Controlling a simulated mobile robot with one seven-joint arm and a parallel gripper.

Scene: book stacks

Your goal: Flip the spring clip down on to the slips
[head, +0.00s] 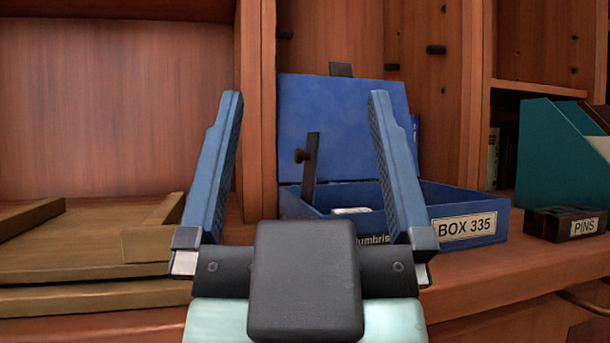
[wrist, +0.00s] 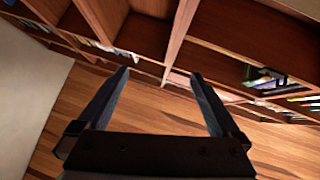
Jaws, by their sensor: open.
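A blue box (head: 460,198) labelled BOX 335 stands on the wooden shelf, its blue lid (head: 335,125) raised at the back. A dark upright spring clip (head: 310,172) with a brown knob (head: 300,156) stands up inside the box. A bit of white, perhaps the slips (head: 352,210), shows low in the box; most of the inside is hidden by the front wall and my gripper. My gripper (head: 305,100) is open and empty, in front of the box, with the clip seen between its blue fingers. The wrist view shows the open fingers (wrist: 157,75) but neither box nor clip.
Wooden trays or boards (head: 80,245) lie on the shelf at the left. A small dark PINS box (head: 565,222) and a teal file holder (head: 550,150) stand at the right. Wooden uprights and a back panel close off the rear. The wrist view shows shelves and wood floor (wrist: 160,115).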

